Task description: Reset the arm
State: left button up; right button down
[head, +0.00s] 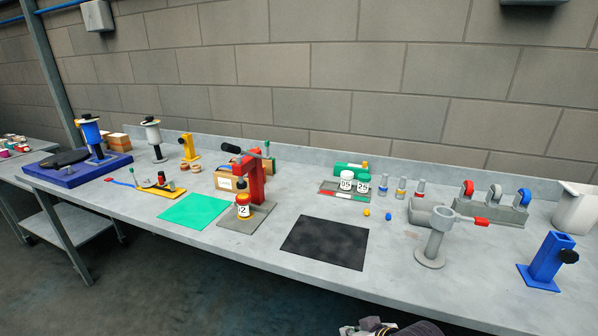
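A small piece of one of my arms (385,328) shows at the bottom edge, right of the middle, below the front edge of the table. It looks like my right arm; its fingertips cannot be made out. My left gripper is out of view. A red press (256,180) with a black-ended lever stands on a grey base plate mid-table. The lever points to the left and slightly up. A bottle (243,204) with a yellow band and a white label stands upright at the front of the press.
The long grey table (400,278) holds a green mat (195,211), a black mat (325,242), a grey post fixture (432,245) with a red handle, and a blue stand (545,262). White jars (346,180) stand on a tray. The front strip is mostly clear.

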jog(key=s+d+f+m+g+h, duration=0.1)
jog(key=s+d+f+h, duration=0.15)
jog(key=s+d, duration=0.25)
jog(key=s+d+f+m+g+h, duration=0.1)
jog(key=s+d+f+g+h, duration=0.1)
jog(key=s+d+f, duration=0.3)
notch_tip(320, 180, down, 32)
jog(key=s+d+g, duration=0.1)
jog(key=s, duration=0.2)
pick_arm(q)
jog(key=shift+w, duration=0.4)
pick_arm(e)
jog(key=s+d+f, duration=0.3)
jog(key=s+f, duration=0.7)
jog(key=s+d+f+g, duration=0.1)
jog(key=s+d+f, duration=0.2)
jog(key=s+f, duration=0.6)
jog(key=shift+s+d+f+n, duration=0.3)
jog(key=shift+s+f, duration=0.05)
jog(key=shift+s, duration=0.6)
pick_arm(q)
jog(key=shift+s, duration=0.1)
jog(key=shift+s, duration=0.75)
